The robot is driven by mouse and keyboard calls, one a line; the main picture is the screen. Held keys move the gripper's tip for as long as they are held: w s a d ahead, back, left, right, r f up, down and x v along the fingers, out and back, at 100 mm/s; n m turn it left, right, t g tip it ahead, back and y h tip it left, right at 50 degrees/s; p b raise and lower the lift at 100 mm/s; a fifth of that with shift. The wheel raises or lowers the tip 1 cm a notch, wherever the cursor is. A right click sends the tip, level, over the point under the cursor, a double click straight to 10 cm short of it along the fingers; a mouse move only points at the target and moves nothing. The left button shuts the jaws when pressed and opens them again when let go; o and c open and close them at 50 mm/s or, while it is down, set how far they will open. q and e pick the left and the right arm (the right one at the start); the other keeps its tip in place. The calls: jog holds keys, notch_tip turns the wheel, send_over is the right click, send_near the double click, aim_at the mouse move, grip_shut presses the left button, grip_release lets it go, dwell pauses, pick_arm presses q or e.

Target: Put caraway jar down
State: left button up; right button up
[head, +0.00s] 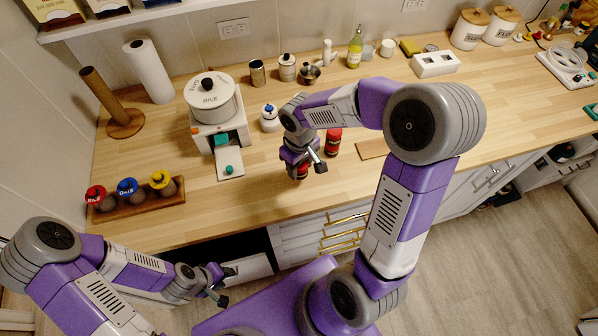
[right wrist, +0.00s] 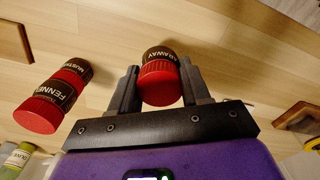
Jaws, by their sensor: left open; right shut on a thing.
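The caraway jar (right wrist: 159,75), with a dark label and a red lid, sits between the fingers of my right gripper (right wrist: 160,88) in the right wrist view. In the head view my right gripper (head: 303,160) points down over the counter near its front edge, and the jar (head: 302,173) is partly hidden by it. I cannot tell whether the jar's base touches the wood. My left gripper (head: 220,285) is open and empty, low in front of the counter.
A wooden rack (head: 135,203) with several coloured-lid jars is at the left. Counter to the left of the gripper is clear.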

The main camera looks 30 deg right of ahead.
aim_at(300, 173)
notch_tip(300, 173, down, 3)
jog(key=shift+f+b, duration=0.2)
jog(key=shift+b, duration=0.15)
jog(key=shift+w+f, duration=0.1)
jog(key=shift+f, duration=0.1)
jog(key=shift+f, duration=0.2)
jog(key=o, duration=1)
jog(key=shift+o, duration=0.2)
jog(key=shift+r, duration=0.1)
